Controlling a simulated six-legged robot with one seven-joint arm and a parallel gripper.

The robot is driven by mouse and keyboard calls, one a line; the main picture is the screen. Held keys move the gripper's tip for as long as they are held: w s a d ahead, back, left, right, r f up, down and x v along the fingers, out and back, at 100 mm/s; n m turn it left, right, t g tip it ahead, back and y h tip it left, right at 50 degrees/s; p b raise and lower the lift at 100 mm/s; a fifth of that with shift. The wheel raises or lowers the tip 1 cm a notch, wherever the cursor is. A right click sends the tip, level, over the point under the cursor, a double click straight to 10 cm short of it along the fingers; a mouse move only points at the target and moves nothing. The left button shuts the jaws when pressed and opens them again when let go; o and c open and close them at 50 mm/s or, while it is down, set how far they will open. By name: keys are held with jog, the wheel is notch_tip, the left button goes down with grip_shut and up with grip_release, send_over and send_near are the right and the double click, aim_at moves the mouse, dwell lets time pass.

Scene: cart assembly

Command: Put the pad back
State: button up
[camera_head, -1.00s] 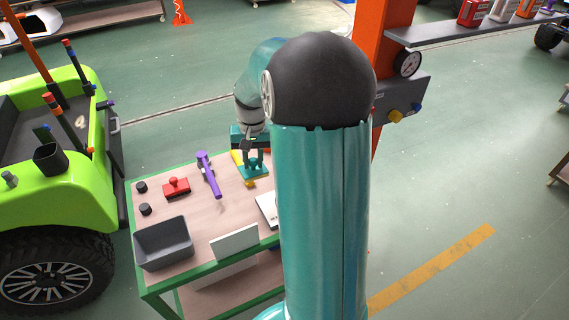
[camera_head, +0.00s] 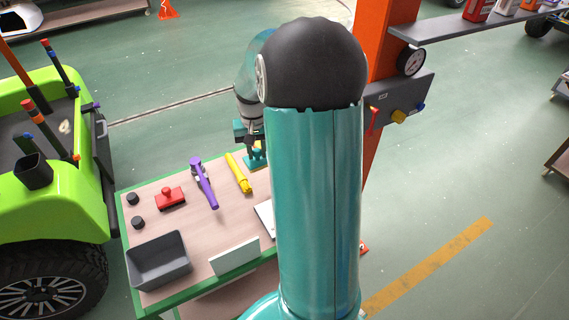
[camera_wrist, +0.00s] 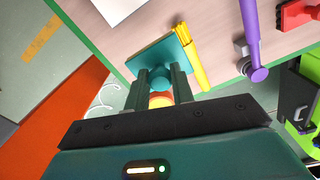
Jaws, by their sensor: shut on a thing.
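The teal pad (camera_wrist: 158,60) is a flat square plate with a round knob. My gripper (camera_wrist: 160,88) is shut on the knob in the wrist view, with the plate facing away from me. In the head view the pad (camera_head: 258,158) is at the far edge of the bench, below my gripper (camera_head: 252,147), just beyond the yellow tool. I cannot tell whether the pad touches the bench top. A red pad (camera_head: 170,199) with a knob lies on the bench's left part.
On the bench (camera_head: 150,222) lie a purple tool (camera_head: 203,183), a yellow tool (camera_head: 239,173), two black knobs, a grey bin (camera_head: 158,260) and a white panel (camera_head: 234,256). A green vehicle (camera_head: 60,200) stands left. An orange post (camera_head: 375,60) rises to the right. My arm hides the bench's right side.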

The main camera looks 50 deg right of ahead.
jog(key=d+f, duration=0.2)
jog(key=d, duration=0.1)
jog(key=s+d+f, duration=0.1)
jog(key=d+f, duration=0.3)
jog(key=d, duration=0.1)
jog(key=shift+s+d+f, duration=0.35)
jog(key=shift+f, duration=0.05)
jog(key=shift+s+d+f, duration=0.15)
jog(key=shift+d+f, duration=0.2)
jog(key=shift+f, duration=0.1)
jog(key=f, duration=0.3)
jog(key=shift+d+f, duration=0.2)
jog(key=shift+f, duration=0.05)
jog(key=o, duration=0.9)
